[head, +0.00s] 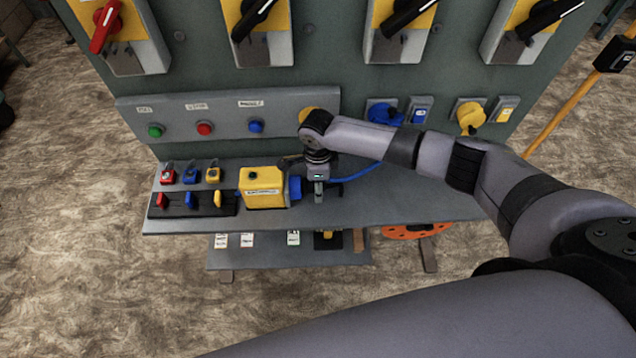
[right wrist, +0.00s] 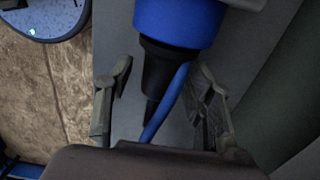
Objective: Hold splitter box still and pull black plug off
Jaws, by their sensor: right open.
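The yellow splitter box (head: 264,190) sits on the grey shelf, with a blue socket (head: 295,188) on its right side. The socket also shows at the top of the right wrist view (right wrist: 178,22). The black plug (right wrist: 166,66) is in this blue socket, and a blue cable (right wrist: 168,102) runs beside it. In the head view my right gripper (head: 322,192) is just right of the socket and hides the plug. In the right wrist view the open fingers (right wrist: 160,92) stand on either side of the plug and cable, with visible gaps. My left gripper is not in view.
Left of the box are small red, blue and yellow padlocks (head: 190,175) and a black holder (head: 215,208). A button panel (head: 230,115) and lever switches (head: 400,25) are behind. The shelf (head: 420,200) is clear to the right. A lower shelf (head: 265,256) holds tags.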

